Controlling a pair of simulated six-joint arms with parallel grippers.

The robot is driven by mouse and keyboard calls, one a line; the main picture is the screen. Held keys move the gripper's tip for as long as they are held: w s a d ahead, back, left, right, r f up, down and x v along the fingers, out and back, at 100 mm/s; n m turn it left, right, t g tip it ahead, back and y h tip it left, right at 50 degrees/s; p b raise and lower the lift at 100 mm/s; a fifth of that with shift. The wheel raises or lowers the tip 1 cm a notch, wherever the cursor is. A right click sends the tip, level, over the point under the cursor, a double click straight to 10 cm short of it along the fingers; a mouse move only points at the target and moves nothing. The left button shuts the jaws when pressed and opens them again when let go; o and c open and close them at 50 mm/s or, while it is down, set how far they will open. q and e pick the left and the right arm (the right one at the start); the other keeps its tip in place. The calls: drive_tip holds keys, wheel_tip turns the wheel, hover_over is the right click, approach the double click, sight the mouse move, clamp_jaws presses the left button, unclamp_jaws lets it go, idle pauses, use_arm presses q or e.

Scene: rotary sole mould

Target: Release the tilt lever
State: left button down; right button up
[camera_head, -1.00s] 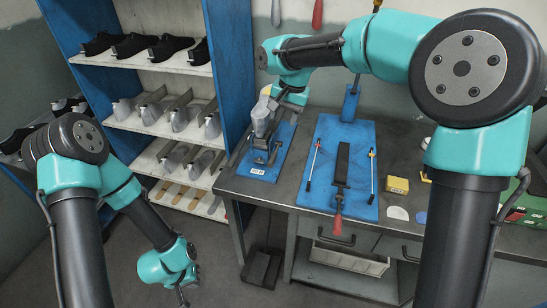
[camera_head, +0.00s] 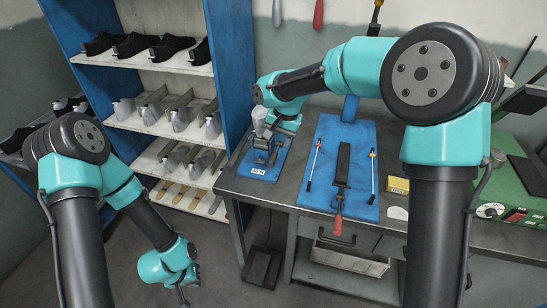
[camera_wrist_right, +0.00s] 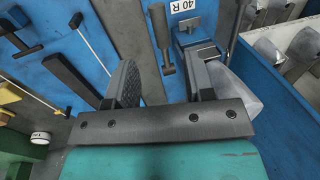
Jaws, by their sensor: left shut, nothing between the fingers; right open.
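The mould stand has a blue base plate (camera_head: 251,170) with a "40 R" label, at the bench's left end. A grey last (camera_head: 260,117) stands on it, upright in the head view. In the right wrist view the last (camera_wrist_right: 238,92) lies beyond the right-hand finger. A dark lever (camera_wrist_right: 161,35) on the stand shows there between and beyond the fingertips, with no visible contact. My right gripper (camera_wrist_right: 163,70) is open and empty; in the head view it is largely hidden behind its wrist beside the stand. My left gripper (camera_head: 182,297) is shut and empty, low at the left.
A second blue board (camera_head: 330,195) holds a dark strip with a red handle (camera_head: 338,222) and two thin rods. A yellow block (camera_head: 397,185) and a green box (camera_head: 515,190) are to the right. A blue shelf rack (camera_head: 232,60) with shoes and lasts stands close at the left.

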sight(273, 158)
drive_tip(key=f, duration=0.3)
drive_tip(key=a+f, duration=0.1)
drive_tip(key=f, duration=0.4)
drive_tip(key=shift+w+a+f, duration=0.25)
drive_tip(key=shift+w+f, duration=0.05)
clamp_jaws()
